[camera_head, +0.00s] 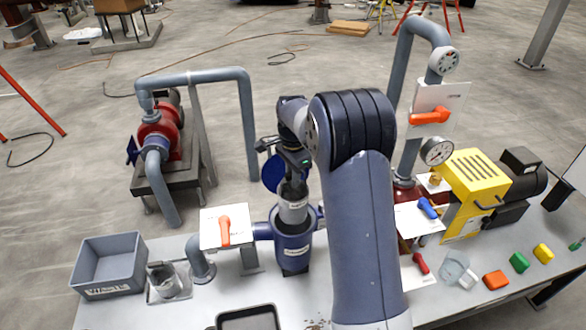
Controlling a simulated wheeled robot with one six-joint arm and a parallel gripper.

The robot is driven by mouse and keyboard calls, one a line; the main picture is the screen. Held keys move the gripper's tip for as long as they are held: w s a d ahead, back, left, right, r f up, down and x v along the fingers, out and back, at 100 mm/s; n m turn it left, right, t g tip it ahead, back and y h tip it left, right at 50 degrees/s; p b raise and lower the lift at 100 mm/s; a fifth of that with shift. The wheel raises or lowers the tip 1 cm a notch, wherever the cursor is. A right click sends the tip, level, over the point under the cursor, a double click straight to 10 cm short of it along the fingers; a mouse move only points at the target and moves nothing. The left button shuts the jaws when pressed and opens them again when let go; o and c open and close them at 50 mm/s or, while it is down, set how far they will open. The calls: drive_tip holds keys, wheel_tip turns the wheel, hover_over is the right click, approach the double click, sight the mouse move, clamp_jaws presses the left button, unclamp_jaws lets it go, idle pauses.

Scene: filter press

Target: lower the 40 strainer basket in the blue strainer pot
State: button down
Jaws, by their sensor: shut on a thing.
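The blue strainer pot (292,253) stands on the grey bench, left of my arm. Its round blue lid (272,172) is swung up, open, behind the mouth. My gripper (293,182) is above the pot, shut on the upper part of a grey strainer basket (293,210). The basket is about upright, over the pot's mouth, and its lower end seems to be at or just inside the rim. Its label is too small to read. My wrist hides part of the gripper's fingers.
An orange-handled valve (225,231) on a white plate stands close left of the pot. A grey waste bin (108,262) and a small container (166,282) on a tray are at the left. A yellow-guarded pump (474,188) is at the right. Colored blocks (519,262) lie front right.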

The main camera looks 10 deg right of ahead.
drive_tip(key=shift+f+b, duration=4.95)
drive_tip(key=shift+f, duration=4.95)
drive_tip(key=c, duration=1.3)
unclamp_jaws()
drive_tip(key=shift+r, duration=0.1)
drive_tip(key=shift+r+p, duration=2.95)
drive_tip(key=shift+r, duration=2)
